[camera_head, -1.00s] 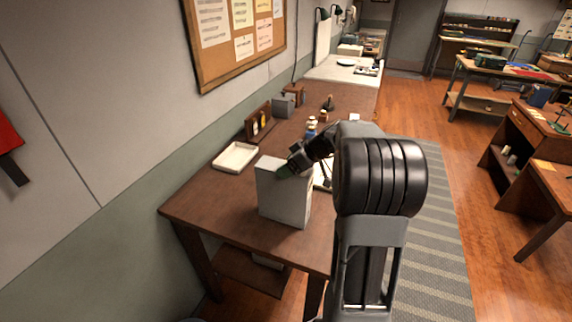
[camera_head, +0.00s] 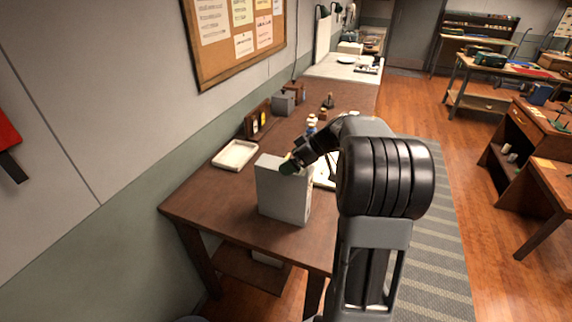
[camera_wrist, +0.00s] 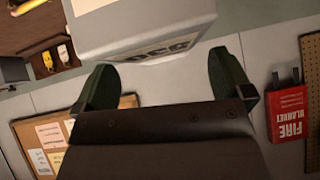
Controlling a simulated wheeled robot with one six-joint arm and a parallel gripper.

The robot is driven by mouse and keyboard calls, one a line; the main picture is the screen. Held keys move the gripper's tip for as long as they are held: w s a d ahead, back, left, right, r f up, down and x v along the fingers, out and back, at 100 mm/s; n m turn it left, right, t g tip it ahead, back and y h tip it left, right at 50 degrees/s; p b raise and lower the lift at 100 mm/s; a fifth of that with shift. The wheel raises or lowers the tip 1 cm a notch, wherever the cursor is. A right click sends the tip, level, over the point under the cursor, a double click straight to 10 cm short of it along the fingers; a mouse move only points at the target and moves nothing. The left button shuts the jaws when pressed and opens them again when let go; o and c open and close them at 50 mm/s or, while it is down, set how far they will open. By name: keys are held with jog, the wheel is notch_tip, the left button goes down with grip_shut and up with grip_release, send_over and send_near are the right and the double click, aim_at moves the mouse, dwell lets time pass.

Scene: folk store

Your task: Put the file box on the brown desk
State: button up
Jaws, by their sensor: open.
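The file box (camera_head: 283,189) is a pale grey upright box standing on the near part of the brown desk (camera_head: 220,198). My gripper (camera_head: 289,166) is at the top of the box in the head view, its fingertips by the upper edge. In the wrist view my gripper (camera_wrist: 163,82) shows two dark green fingers spread wide apart. The file box (camera_wrist: 135,22) lies beyond and between them, with dark lettering on its face. The fingers appear clear of it. The box's far side is hidden.
A white tray (camera_head: 236,154) lies on the desk left of the box. A dark wooden organizer (camera_head: 257,119), a grey box (camera_head: 283,103) and small bottles (camera_head: 312,122) stand farther back. The wall runs along the left. A striped rug (camera_head: 425,235) covers the floor at right.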

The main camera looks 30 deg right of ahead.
jog(key=b+v, duration=0.1)
jog(key=v, duration=0.8)
jog(key=s+a+f+m+g+h, duration=0.1)
jog(key=s+a+f+m+h, duration=0.2)
jog(key=s+a, duration=0.5)
jog(key=s+a+f+m+h, duration=0.4)
jog(key=s+a, duration=0.4)
jog(key=a, duration=0.2)
jog(key=shift+s+f+m+g, duration=0.3)
jog(key=shift+f+m+g, duration=0.15)
jog(key=shift+f, duration=0.45)
